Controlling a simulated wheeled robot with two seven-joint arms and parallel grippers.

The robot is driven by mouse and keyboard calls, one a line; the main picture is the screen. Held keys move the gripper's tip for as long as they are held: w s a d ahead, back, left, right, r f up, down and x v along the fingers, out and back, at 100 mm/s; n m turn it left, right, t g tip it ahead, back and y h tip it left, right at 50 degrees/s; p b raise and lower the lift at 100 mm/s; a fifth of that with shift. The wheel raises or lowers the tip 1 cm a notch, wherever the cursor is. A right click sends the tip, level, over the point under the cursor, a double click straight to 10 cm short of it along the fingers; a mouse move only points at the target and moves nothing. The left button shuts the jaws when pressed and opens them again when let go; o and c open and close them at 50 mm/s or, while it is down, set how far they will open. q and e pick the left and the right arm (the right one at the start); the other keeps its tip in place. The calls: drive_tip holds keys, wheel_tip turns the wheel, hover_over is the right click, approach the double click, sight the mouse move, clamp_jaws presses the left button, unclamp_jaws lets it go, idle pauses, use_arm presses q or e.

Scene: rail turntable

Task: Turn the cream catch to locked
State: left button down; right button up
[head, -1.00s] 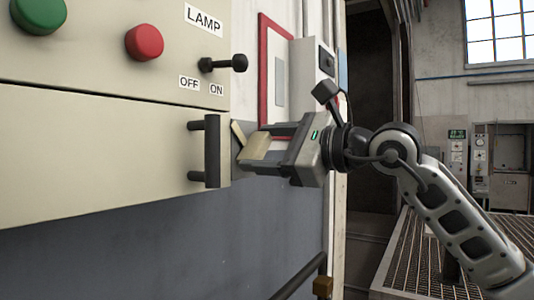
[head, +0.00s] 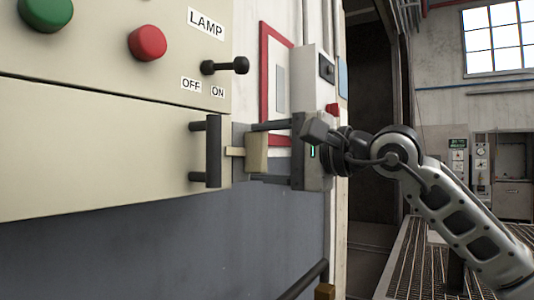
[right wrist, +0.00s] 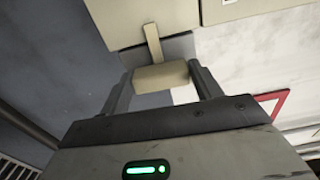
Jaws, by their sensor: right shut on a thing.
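The cream catch has a block-shaped knob (head: 257,158) and a flat tongue (head: 235,152). It is at the right edge of the cream panel, just right of a black handle. The tongue lies level and points left toward the handle. My right gripper (head: 256,151) is shut on the knob, one finger above it and one below. In the right wrist view the knob (right wrist: 160,77) sits between both fingers, and the tongue (right wrist: 153,42) runs up to the panel edge. I cannot tell whether the tongue's tip goes behind the handle. My left gripper is not in view.
The black handle (head: 213,151) stands out from the lower panel (head: 90,150). Above it are a lamp switch (head: 225,66), a red button (head: 147,43) and a green button (head: 46,12). A red-framed sign (head: 265,70) and a grey box are behind my gripper. A dark rail (head: 302,280) runs below.

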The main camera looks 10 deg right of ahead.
drive_tip(key=shift+n, duration=0.3)
drive_tip(key=o, duration=1)
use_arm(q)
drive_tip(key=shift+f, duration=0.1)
use_arm(e)
drive_tip(key=shift+s+d, duration=0.1)
drive_tip(key=shift+s+d, duration=0.2)
drive_tip(key=shift+d, duration=0.05)
use_arm(q)
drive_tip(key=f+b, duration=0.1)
drive_tip(key=b, duration=0.2)
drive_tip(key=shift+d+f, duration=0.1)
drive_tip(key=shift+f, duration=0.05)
use_arm(e)
drive_tip(key=v, duration=1.5)
drive_tip(key=shift+s, duration=0.1)
